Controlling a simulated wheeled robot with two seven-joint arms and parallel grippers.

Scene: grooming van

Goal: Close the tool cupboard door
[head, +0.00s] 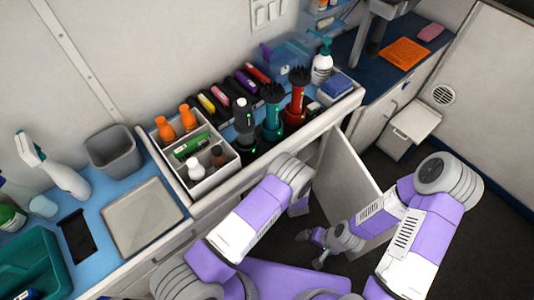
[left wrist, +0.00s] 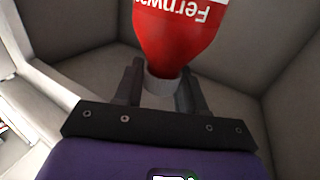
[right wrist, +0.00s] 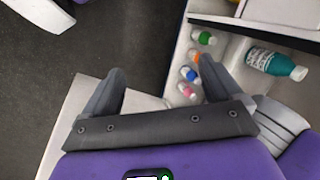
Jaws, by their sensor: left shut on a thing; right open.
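The tool cupboard door (head: 345,190) is a pale panel standing open from the counter front in the head view. My right gripper (head: 311,249) is low beside the door's lower left part; whether it touches the door is unclear. In the right wrist view it is open and empty (right wrist: 163,78), with a pale panel, probably the door (right wrist: 65,125), behind its fingers. My left gripper (left wrist: 158,82) is shut on the white neck of a red bottle (left wrist: 178,35) in the left wrist view. In the head view the left hand is hidden behind its arm and the counter.
The counter above holds a white caddy (head: 215,180), clippers (head: 297,95) and a pump bottle (head: 322,65). A white step-like box (head: 415,122) stands right of the door; dark floor is clear.

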